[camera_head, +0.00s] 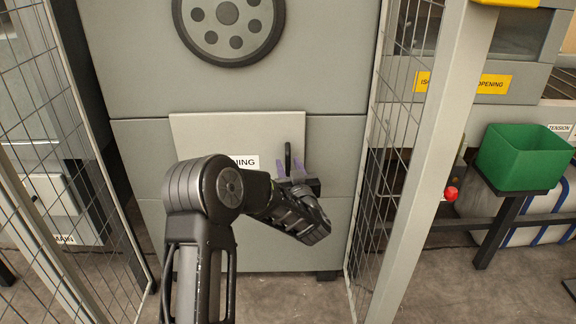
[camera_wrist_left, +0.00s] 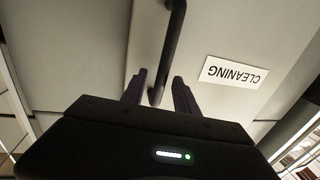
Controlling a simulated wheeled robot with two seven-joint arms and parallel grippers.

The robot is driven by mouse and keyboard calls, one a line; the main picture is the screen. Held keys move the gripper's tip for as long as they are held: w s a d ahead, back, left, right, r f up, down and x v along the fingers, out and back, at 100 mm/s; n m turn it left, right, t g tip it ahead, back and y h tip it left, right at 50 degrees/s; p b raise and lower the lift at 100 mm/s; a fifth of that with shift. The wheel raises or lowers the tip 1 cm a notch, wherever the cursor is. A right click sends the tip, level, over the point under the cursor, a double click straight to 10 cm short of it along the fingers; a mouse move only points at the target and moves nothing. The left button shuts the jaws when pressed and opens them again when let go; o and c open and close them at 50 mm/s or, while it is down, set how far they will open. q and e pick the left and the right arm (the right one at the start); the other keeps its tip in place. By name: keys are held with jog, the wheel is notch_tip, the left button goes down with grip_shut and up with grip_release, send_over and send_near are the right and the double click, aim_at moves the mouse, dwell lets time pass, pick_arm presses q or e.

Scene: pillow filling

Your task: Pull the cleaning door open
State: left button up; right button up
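The cleaning door (camera_head: 220,132) is a pale panel low on the grey machine, and it looks shut. Its white label is partly hidden by my arm in the head view and reads CLEANING, upside down, in the left wrist view (camera_wrist_left: 234,73). A black upright bar handle (camera_head: 288,158) is on the door's right side. My left gripper (camera_head: 290,170) is at the handle with its fingers apart. In the left wrist view, the end of the handle (camera_wrist_left: 174,38) reaches between the two fingertips, with gaps showing on both sides. My right gripper is out of view.
Mesh fence panels with posts stand left (camera_head: 30,180) and right (camera_head: 418,160) of the machine. A green bin (camera_head: 522,158) on a dark stand and a red knob (camera_head: 451,193) are beyond the right post. Bare floor (camera_head: 290,298) lies before the door.

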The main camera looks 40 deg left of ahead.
pick_arm(q)
jog(key=shift+w+a, duration=0.35)
jog(key=shift+a, duration=0.05)
jog(key=shift+c, duration=0.3)
grip_shut()
dwell(0.9)
